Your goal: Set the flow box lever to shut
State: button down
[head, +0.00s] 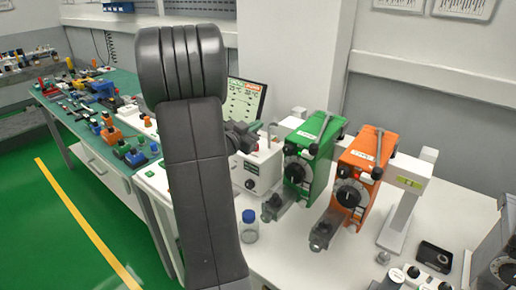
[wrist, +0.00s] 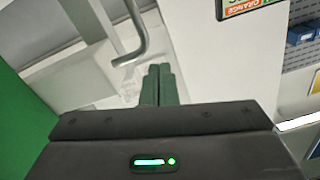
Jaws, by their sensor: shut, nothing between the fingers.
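My gripper shows in the wrist view (wrist: 160,86), its two dark fingers together and empty. A grey bent bar (wrist: 130,45) stands just beyond and left of the fingertips, apart from them in the picture; I cannot tell whether it is the flow box lever. In the head view a cream box (head: 262,168) with a dark knob, possibly the flow box, stands partly behind my arm. My arm hides its left side, so the lever's setting cannot be read. A dark part of my wrist overlaps the box's upper left.
A green unit (head: 318,150) and an orange unit (head: 365,175), each with a dial, stand right of the cream box. A blue-capped jar (head: 249,228) stands in front. A screen (head: 243,100) is behind. A green-topped bench (head: 75,110) with many small parts is at left.

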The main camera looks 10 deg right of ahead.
aim_at(257, 158)
jog(key=s+a+f+m+t+y+b, duration=0.25)
jog(key=s+f+m+b, duration=0.55)
jog(key=s+m, duration=0.45)
jog(key=p+x, duration=0.1)
jog(key=x, duration=0.5)
jog(key=f+p+x, duration=0.1)
jog(key=x, duration=0.2)
jog(key=shift+d+p, duration=0.15)
jog(key=shift+p, duration=0.2)
jog(key=w, duration=0.1)
jog(key=w+a+p, duration=0.1)
jog(key=w, duration=0.1)
jog(key=shift+a, duration=0.35)
jog(key=shift+w+a+f, duration=0.1)
jog(key=shift+w+a, duration=0.2)
jog(key=shift+w, duration=0.05)
jog(key=shift+a+f, duration=0.1)
jog(key=shift+a, duration=0.15)
jog(key=shift+a+b, duration=0.1)
jog(key=shift+b, duration=0.25)
